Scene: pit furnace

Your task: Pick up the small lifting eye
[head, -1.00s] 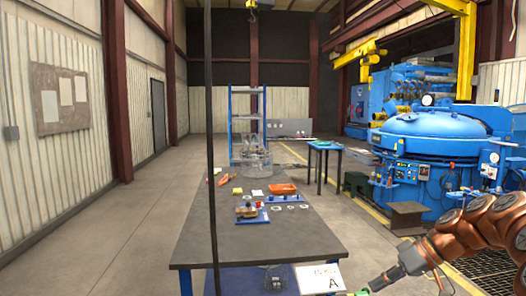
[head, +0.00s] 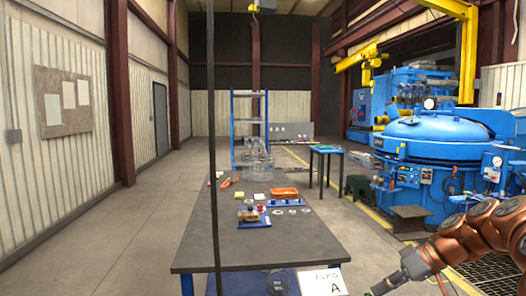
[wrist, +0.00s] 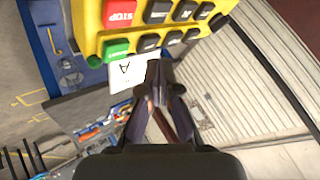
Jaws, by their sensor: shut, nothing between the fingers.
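I cannot pick out the small lifting eye for certain. Small pale rings (head: 292,211) lie on the dark worktable (head: 245,250) in the head view, too small to name. My gripper (wrist: 160,72) is shut and empty in the wrist view, its fingertips together. In the head view my gripper (head: 380,289) is at the lower right edge, beyond the table's right front corner and apart from the small parts.
A yellow pendant (wrist: 130,40) with red and green buttons fills the upper wrist view, close to my fingers. A sign A (head: 329,282) hangs at the front. The blue furnace (head: 425,140) stands right.

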